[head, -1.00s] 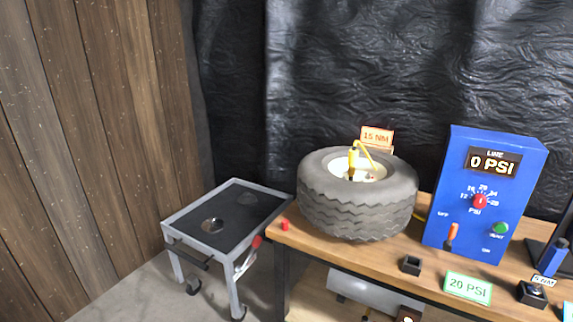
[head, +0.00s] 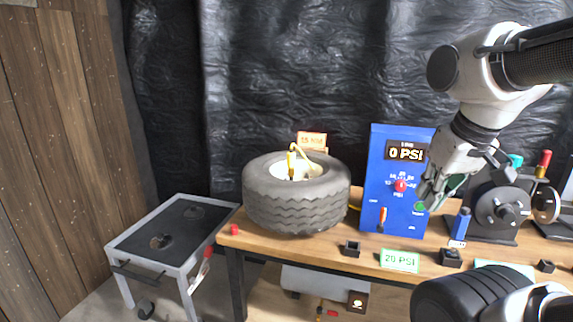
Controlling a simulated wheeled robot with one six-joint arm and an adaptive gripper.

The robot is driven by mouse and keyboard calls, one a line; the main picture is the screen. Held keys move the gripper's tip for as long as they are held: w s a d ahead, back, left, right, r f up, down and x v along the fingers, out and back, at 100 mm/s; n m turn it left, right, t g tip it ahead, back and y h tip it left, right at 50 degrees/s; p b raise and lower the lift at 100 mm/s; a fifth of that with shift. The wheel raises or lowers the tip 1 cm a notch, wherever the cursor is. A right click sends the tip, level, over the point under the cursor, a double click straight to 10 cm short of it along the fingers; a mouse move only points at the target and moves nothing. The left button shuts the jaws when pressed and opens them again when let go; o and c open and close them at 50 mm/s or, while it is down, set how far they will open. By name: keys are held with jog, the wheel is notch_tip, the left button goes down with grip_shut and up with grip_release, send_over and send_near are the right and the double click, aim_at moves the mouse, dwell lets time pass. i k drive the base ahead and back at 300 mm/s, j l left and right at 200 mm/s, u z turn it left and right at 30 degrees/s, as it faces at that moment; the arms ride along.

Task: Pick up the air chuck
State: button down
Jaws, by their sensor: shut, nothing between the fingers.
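The air chuck (head: 292,161), yellow with a dark tip and a yellow hose, stands in the hub of a black tire (head: 297,211) that lies flat on the wooden bench. Its lower end is hidden by the tire's rim. My gripper (head: 424,202) is shut and empty. It points down and left in front of the right side of the blue inflator panel, near the green button, well to the right of the chuck. I cannot tell whether it touches the panel.
The blue panel (head: 378,159) reads 0 PSI and stands between the tire and my arm. A small black holder (head: 351,249) and a green 20 PSI card (head: 399,261) lie in front. A 15 NM sign (head: 312,140) is behind the tire. A grey cart (head: 190,208) stands left.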

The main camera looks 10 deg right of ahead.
aim_at(291, 155)
jog(key=i+j+z, duration=0.35)
jog(key=i+j, duration=0.5)
